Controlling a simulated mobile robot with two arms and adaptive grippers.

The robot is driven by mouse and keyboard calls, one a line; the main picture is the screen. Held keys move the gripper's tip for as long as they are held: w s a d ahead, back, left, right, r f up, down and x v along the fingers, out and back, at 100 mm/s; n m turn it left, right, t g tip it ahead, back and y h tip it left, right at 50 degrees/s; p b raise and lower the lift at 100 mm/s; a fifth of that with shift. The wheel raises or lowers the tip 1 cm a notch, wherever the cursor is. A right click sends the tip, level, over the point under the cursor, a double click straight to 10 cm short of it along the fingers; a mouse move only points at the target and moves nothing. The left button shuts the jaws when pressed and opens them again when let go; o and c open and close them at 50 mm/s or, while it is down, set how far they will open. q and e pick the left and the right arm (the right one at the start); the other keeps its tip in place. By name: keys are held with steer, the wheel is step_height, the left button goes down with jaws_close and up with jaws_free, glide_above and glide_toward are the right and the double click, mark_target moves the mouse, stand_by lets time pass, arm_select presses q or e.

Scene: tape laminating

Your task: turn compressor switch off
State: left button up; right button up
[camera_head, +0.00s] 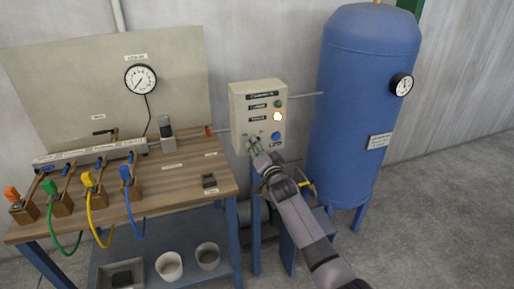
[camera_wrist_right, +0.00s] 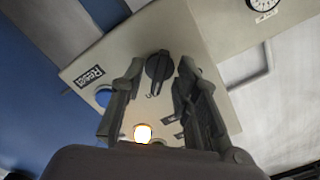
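The compressor control box (camera_head: 240,104) is a beige panel beside the blue tank. Its black rotary switch (camera_wrist_right: 158,68) shows in the right wrist view; in the head view it is hidden behind my right gripper. My right gripper (camera_head: 252,143) is at the lower left of the panel front. In the right wrist view my right gripper (camera_wrist_right: 158,82) has its fingers apart, one on each side of the switch knob. A gap shows on both sides, so it does not grip the knob. A lamp (camera_head: 277,117) on the box glows yellow-white. My left gripper is not in view.
A blue Reset button (camera_head: 276,136) is close to the gripper on the same panel. A blue tank (camera_head: 362,100) with a gauge stands right of the box. A wooden bench (camera_head: 150,205) with valves and coloured hoses is at the left.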

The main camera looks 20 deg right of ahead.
jaws_close()
stand_by(0.6)
steer(key=n+b, duration=0.1)
steer(key=n, duration=1.6)
steer(key=shift+d+f+n+b, duration=0.1)
steer(key=shift+d+n+b, duration=0.05)
steer(key=shift+n+b, duration=0.2)
steer(key=shift+n, duration=0.25)
steer(key=shift+o, duration=0.3)
jaws_free()
